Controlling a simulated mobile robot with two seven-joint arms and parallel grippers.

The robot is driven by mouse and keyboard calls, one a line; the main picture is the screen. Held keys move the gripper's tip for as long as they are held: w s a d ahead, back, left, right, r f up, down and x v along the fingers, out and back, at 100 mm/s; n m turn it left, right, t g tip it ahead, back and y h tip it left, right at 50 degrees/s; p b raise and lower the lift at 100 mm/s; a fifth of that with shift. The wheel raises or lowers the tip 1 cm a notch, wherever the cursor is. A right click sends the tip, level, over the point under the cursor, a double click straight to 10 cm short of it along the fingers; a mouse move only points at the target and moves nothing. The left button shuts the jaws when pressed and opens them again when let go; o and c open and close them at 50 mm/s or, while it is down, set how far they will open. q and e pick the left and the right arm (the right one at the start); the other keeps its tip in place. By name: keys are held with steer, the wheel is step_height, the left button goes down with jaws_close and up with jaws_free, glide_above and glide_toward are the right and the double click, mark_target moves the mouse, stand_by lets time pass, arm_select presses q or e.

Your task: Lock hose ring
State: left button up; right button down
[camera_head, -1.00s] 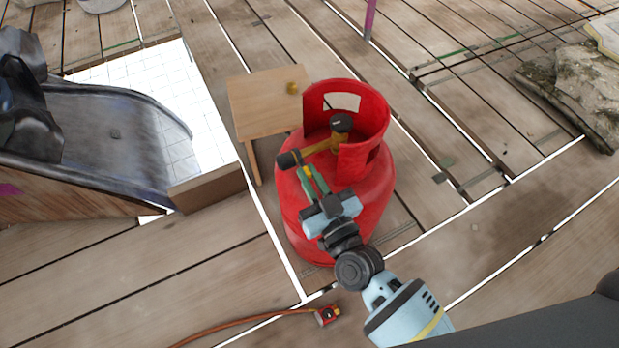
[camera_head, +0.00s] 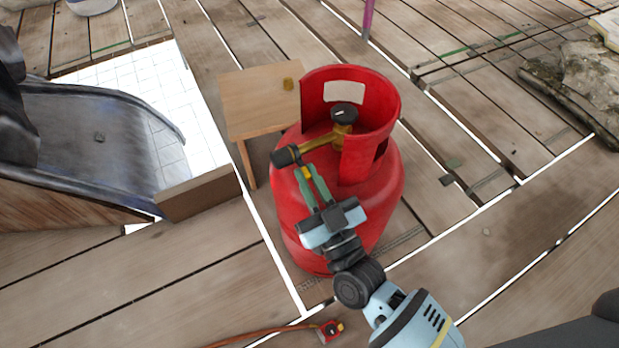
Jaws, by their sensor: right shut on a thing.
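A red gas cylinder (camera_head: 388,192) with a raised collar stands upright in the middle. Inside the collar is a brass valve (camera_head: 342,132) with a black top knob (camera_head: 344,113). A brass outlet (camera_head: 318,143) runs from it to the left and ends in a thick black ring (camera_head: 285,156). My right gripper (camera_head: 302,170) reaches up from below, its green fingers close together at the lower edge of the black ring. It is shut on the ring. A small yellow part (camera_head: 305,174) shows between the fingers. How the ring is seated is too small to tell. My left gripper is out of view.
A dark slide-like structure (camera_head: 90,140) is at left, rocks (camera_head: 570,85) at right.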

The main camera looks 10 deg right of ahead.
steer(key=c, duration=1.5)
jaws_free()
steer(key=shift+p+v, duration=0.9)
steer(key=shift+v, duration=3.05)
